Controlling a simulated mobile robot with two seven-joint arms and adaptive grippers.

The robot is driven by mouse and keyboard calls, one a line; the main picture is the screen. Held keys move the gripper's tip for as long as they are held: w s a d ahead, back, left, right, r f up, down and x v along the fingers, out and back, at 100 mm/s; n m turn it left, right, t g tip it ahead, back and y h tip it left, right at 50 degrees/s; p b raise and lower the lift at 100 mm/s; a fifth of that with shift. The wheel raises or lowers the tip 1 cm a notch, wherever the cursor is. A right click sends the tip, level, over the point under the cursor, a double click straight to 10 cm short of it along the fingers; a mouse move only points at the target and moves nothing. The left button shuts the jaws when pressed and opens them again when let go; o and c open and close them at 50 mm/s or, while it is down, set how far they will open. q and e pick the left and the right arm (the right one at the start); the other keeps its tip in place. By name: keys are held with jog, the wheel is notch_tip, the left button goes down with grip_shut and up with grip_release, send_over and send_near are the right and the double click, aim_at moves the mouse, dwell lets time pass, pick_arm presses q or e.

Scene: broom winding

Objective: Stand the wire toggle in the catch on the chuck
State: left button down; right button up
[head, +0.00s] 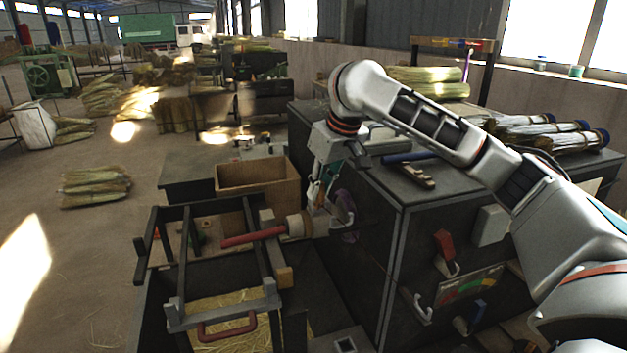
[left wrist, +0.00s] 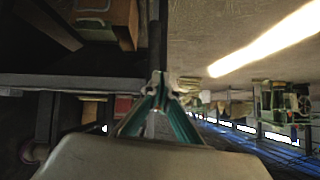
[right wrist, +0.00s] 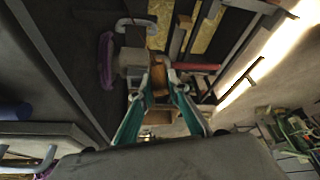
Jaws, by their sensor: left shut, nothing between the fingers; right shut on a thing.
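The chuck (head: 299,224) is a pale, round piece on the machine's side, with a red handle (head: 252,237) running left from it. My right gripper (head: 318,203) reaches down just above and beside the chuck. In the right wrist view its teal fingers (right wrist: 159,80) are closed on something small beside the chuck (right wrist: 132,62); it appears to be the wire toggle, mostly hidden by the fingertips. I cannot make out the catch or whether the toggle touches it. My left gripper (left wrist: 160,88) is shut and empty, seen only in its wrist view.
A dark frame (head: 180,240) with straw in it stands left of the chuck. A wooden box (head: 257,174) sits behind it. The dark machine cabinet (head: 365,265) with levers stands close on the right. A purple loop (head: 345,205) hangs beside the right gripper. Open floor lies far left.

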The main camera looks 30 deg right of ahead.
jog(key=shift+w+d+f, duration=0.6)
jog(key=shift+w+d, duration=0.4)
jog(key=shift+w, duration=0.55)
jog(key=shift+w+d+f, duration=0.65)
jog(key=shift+w+d, duration=0.3)
jog(key=shift+w, duration=0.55)
jog(key=shift+w+d+f, duration=0.6)
jog(key=shift+w+d, duration=0.4)
jog(key=shift+w, duration=0.55)
jog(key=shift+f, duration=0.15)
jog(key=shift+f, duration=0.9)
jog(key=o, duration=0.9)
